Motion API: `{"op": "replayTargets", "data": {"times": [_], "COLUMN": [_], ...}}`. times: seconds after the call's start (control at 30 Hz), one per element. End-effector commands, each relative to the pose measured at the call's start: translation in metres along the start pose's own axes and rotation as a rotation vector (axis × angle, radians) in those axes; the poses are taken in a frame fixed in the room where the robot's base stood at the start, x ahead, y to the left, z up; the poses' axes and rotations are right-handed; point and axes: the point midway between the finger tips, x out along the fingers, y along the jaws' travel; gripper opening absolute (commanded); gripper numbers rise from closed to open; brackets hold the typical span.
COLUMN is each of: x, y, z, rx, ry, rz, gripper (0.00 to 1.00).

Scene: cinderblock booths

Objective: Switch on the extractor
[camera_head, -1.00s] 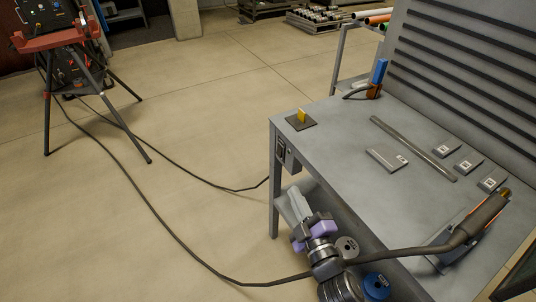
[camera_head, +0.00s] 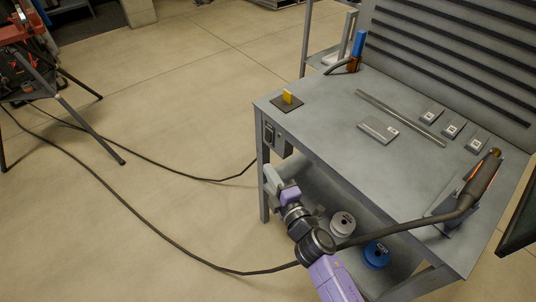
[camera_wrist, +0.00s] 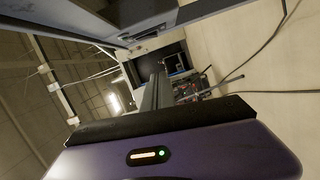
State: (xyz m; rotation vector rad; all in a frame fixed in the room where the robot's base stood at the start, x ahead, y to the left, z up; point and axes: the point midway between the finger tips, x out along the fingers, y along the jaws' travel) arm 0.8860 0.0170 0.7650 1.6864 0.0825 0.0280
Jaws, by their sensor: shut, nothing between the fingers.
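A small switch box (camera_head: 268,134) with a dark face sits at the near left corner of the grey welding table (camera_head: 330,125), just under its top. A plain grey box (camera_head: 282,146) is beside it. My gripper (camera_head: 269,174) is shut and empty, just below these boxes in the head view, its fingers pointing up and left. I see no contact with the switch. In the wrist view the dark fingers (camera_wrist: 152,92) are together, and a grey table part (camera_wrist: 120,18) crosses the top. The switch's position cannot be read.
A torch (camera_head: 482,180) rests in a holder at the table's right, its cable running across the front to the floor. White (camera_head: 342,222) and blue (camera_head: 376,254) spools sit on the lower shelf. Metal pieces lie on top.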

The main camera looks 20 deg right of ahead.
Motion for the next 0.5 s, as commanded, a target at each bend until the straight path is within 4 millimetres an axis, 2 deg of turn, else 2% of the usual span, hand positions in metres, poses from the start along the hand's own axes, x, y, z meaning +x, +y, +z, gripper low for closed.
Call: {"op": "replayTargets", "data": {"times": [0.17,0.5], "x": [0.024,0.09], "y": [0.0,-0.002], "z": [0.0,0.0], "rx": [0.0,0.0], "ry": [0.0,0.0], "rz": [0.002,0.002], "gripper": [0.0,0.0]}}
